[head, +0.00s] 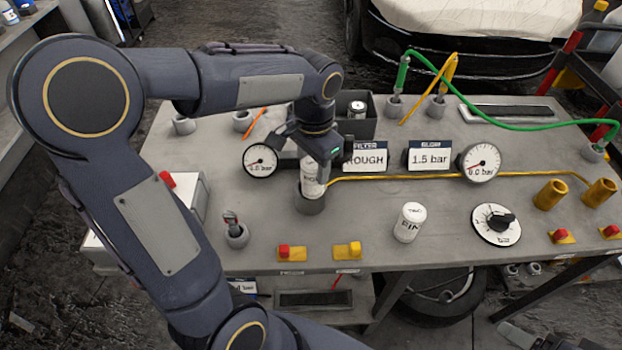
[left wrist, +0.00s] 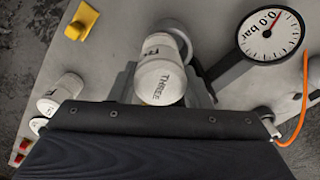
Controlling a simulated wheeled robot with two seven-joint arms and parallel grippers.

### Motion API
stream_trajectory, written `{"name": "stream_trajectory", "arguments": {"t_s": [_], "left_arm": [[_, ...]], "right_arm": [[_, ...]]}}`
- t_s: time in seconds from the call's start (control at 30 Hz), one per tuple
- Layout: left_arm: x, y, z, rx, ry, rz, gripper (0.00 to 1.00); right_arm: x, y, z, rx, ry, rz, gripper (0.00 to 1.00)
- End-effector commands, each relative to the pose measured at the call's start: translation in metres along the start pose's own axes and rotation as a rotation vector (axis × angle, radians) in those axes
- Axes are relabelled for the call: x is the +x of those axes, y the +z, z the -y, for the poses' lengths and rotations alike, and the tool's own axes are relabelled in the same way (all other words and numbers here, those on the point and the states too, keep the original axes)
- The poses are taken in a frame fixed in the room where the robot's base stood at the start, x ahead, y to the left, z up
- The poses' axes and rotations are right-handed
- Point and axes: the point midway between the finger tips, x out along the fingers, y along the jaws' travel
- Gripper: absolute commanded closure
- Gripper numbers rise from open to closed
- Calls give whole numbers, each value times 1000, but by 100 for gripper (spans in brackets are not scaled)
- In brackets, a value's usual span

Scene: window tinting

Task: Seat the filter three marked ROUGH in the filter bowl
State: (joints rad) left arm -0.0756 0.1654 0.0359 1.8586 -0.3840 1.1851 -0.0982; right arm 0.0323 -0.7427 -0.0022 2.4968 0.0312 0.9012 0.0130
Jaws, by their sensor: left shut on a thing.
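My left gripper (head: 310,160) is shut on a white filter (head: 312,184), its upper part hidden by the gripper in the head view. In the left wrist view the top of this filter (left wrist: 160,83) reads THREE. It looks roughly upright. Its lower end is at the mouth of the grey filter bowl (head: 310,204); I cannot tell how deep it sits. A sign (head: 366,160) just right of the gripper reads FILTER and ROUGH, partly hidden. Of my right arm, only a dark part (head: 540,335) seems to show at the lower right edge, its jaws unclear.
Another white filter (head: 409,223), marked TWO and FINE, stands to the right. A can (head: 357,109) is in a black bin behind. A gauge (head: 260,160) is left of the gripper. A yellow pipe (head: 430,177) runs right.

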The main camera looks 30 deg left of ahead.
Motion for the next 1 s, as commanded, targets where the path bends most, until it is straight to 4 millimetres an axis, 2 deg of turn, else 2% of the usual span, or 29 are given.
{"name": "stream_trajectory", "arguments": {"t_s": [0.13, 0.2, 0.23, 0.3, 0.33, 0.37, 0.6, 0.63, 0.8, 1.0], "left_arm": [[13, -3, 8, -3, 0, 1, 80], [24, -6, 15, -3, 0, 2, 87], [31, -7, 17, -3, 0, 4, 87], [47, -6, 15, -1, 0, 5, 96], [51, -5, 15, -1, 1, 6, 93], [54, -5, 15, 0, 1, 7, 100], [54, -4, 15, -3, 4, 13, 100], [54, -4, 15, -3, 4, 14, 54], [52, -5, 15, -2, 3, 9, 35], [50, -6, 15, -1, 1, 4, 35]], "right_arm": [[8, 4, -4, 0, 0, -1, 31], [15, 8, -7, 0, 0, -1, 31], [19, 10, -9, 0, 0, -1, 31], [31, 15, -14, 0, 0, -1, 31], [34, 17, -15, 0, 0, 0, 31], [35, 18, -16, 0, 0, 0, 31], [34, 17, -15, 0, 0, -1, 31], [34, 17, -15, 0, 0, -1, 31], [33, 17, -15, 0, 0, -1, 31], [33, 16, -15, 0, 0, -1, 31]]}}
